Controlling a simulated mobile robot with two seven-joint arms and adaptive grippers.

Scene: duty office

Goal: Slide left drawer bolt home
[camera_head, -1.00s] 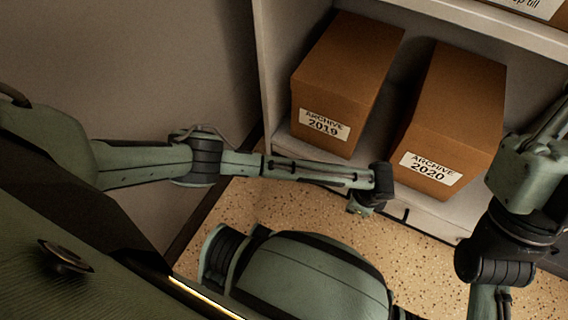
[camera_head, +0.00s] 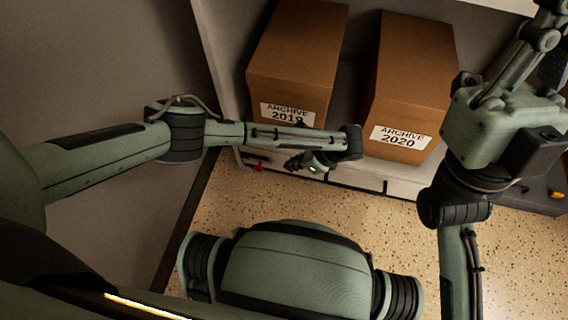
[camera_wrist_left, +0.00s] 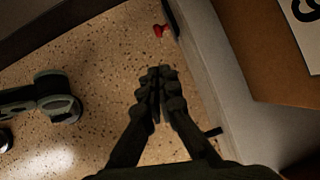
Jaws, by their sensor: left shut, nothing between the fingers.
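A small red piece (camera_head: 259,167), likely the bolt's knob, shows at the left end of the low white drawer front (camera_head: 355,178) under the shelf. It also shows in the left wrist view (camera_wrist_left: 160,30), sticking out from the edge of the pale front. My left gripper (camera_head: 291,164) is shut and empty in front of the drawers, to the right of the red piece and apart from it. In the left wrist view its closed fingertips (camera_wrist_left: 160,72) lie below the red piece, over the floor. The bolt's bar cannot be made out. My right arm shows at the right; its fingers do not.
Two brown archive boxes, 2019 (camera_head: 297,62) and 2020 (camera_head: 412,85), stand on the shelf just above the drawers. A wall (camera_head: 90,70) closes the left side. A dark unit with a yellow part (camera_head: 557,194) stands at right. Speckled floor (camera_head: 330,205) is open in front.

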